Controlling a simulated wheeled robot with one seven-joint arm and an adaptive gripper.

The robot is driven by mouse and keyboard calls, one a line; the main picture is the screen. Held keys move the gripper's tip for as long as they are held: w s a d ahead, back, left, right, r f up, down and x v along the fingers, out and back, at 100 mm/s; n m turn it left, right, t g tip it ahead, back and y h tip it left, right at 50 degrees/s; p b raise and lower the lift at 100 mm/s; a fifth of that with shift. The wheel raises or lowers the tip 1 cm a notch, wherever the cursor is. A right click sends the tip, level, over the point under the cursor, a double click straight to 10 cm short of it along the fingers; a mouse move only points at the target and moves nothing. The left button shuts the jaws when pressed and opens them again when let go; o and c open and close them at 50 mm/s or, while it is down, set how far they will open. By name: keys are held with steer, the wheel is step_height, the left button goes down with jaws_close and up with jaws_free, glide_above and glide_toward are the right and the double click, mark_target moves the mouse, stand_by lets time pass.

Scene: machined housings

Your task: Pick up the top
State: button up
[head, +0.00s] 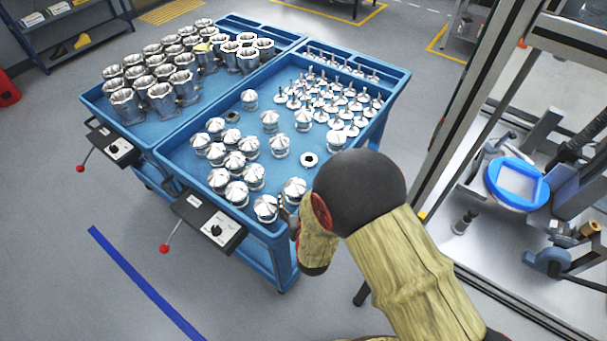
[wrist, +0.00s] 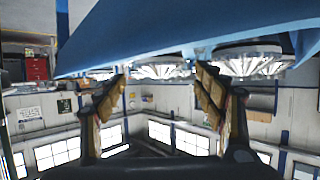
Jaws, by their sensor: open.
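Silver domed tops stand in loose groups on the front part of a blue cart tray (head: 190,160) in the head view. The closest to my arm are one top (head: 265,208) at the near edge and another top (head: 295,189) just behind it. My gripper (head: 289,213) is at the cart's near right corner beside these two, largely hidden by my arm. The wrist view is upside down; my open, empty gripper (wrist: 160,95) shows two separated fingers. Beyond them are a top (wrist: 162,70) and a larger top (wrist: 250,62) on the blue tray. I cannot tell whether a finger touches either.
Small stemmed metal parts (head: 340,100) fill the tray's back right. Hollow silver housings (head: 160,98) crowd the left tray. A control box with a red-knobbed lever (head: 210,222) hangs on the cart's near side. A framed machine (head: 520,180) stands at right. Floor at front left is clear.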

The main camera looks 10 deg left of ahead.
mark_target(296, 190)
steer(key=shift+b+x, duration=0.7)
steer(key=shift+x, duration=3.3)
steer(key=shift+c, duration=1.2)
steer(key=c, duration=0.7)
steer(key=shift+r, duration=0.1)
steer(key=shift+c, duration=0.7)
